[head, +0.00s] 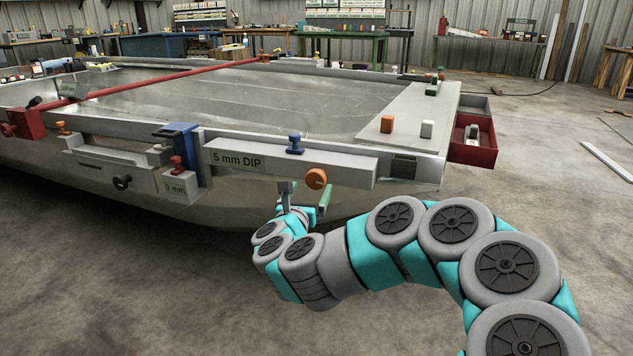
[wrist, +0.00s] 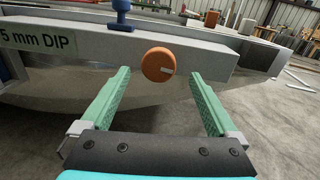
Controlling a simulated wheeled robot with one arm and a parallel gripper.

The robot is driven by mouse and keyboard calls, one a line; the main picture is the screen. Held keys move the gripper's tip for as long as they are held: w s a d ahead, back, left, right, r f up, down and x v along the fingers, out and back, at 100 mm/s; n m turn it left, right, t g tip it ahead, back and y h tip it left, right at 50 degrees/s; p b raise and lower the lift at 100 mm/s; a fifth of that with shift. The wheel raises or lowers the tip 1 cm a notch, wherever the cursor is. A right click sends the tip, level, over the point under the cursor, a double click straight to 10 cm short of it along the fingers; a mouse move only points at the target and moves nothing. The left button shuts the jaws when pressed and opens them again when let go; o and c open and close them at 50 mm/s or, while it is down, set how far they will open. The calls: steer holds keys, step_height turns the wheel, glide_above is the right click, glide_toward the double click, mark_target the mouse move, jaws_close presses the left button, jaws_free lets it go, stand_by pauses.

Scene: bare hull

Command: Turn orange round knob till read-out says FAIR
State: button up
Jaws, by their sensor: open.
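The orange round knob (head: 316,178) sits on the front face of a grey beam marked "5 mm DIP" (head: 237,160), on the hull's near edge. My gripper (head: 305,192) is just in front of and below the knob. In the wrist view my gripper's green fingers (wrist: 160,78) are wide apart, one on each side of the knob and not touching it. I cannot make out a read-out saying FAIR; a small dark panel (head: 404,167) on the beam's right is unreadable.
A blue knob (head: 295,144) stands on the beam above. A red-topped clamp with an "8 mm" label (head: 175,188) is to the left. Orange (head: 387,124) and white (head: 427,128) blocks stand on the corner plate. A red open box (head: 473,150) hangs at the right. Floor at front left is clear.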

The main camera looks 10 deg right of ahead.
mark_target(315, 180)
steer(key=shift+x, duration=3.2)
steer(key=shift+a, duration=0.1)
steer(key=c, duration=1.3)
steer(key=shift+c, duration=0.2)
